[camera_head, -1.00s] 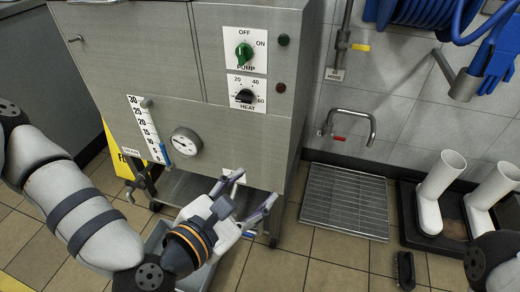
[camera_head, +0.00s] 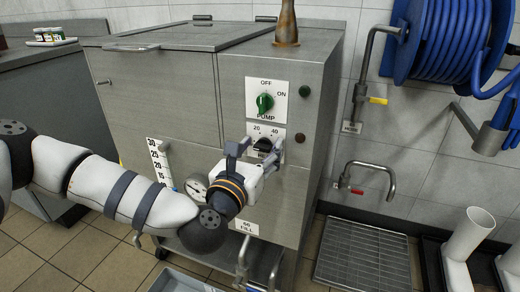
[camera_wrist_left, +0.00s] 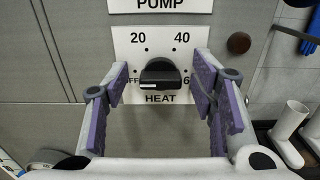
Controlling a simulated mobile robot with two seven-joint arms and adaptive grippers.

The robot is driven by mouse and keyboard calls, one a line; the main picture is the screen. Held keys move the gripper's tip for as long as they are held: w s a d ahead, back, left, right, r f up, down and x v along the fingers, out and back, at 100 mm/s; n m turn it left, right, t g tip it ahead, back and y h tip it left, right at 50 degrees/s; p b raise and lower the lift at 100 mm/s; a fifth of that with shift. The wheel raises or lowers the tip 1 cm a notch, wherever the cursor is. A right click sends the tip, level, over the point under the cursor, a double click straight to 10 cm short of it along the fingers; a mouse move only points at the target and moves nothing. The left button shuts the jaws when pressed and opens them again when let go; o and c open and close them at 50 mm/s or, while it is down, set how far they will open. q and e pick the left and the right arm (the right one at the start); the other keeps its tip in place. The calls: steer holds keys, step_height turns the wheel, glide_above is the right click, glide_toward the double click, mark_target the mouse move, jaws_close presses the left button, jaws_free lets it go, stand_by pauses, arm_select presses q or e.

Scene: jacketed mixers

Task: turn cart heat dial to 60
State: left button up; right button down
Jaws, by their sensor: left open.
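The heat dial (camera_wrist_left: 160,74) is a black knob on a white plate (camera_wrist_left: 130,42) marked OFF, 20, 40 and 60, with HEAT below it. In the head view the heat dial (camera_head: 264,145) is partly hidden by my gripper. My left gripper (camera_head: 256,147) is open in front of the plate. In the left wrist view its purple-padded fingers (camera_wrist_left: 160,95) stand on either side of the dial, apart from it. The cart (camera_head: 160,100) is a steel cabinet. My right gripper is out of view.
The green pump dial (camera_head: 265,102) sits just above the heat dial. A dark round button (camera_head: 300,138) is right of the plate. A gauge (camera_head: 196,186) is to the lower left. A wall tap (camera_head: 370,180), a blue hose reel (camera_head: 440,40) and white boots (camera_head: 470,240) stand right.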

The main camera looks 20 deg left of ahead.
arm_select(q)
steer(key=c, duration=1.1)
steer(key=shift+c, duration=0.2)
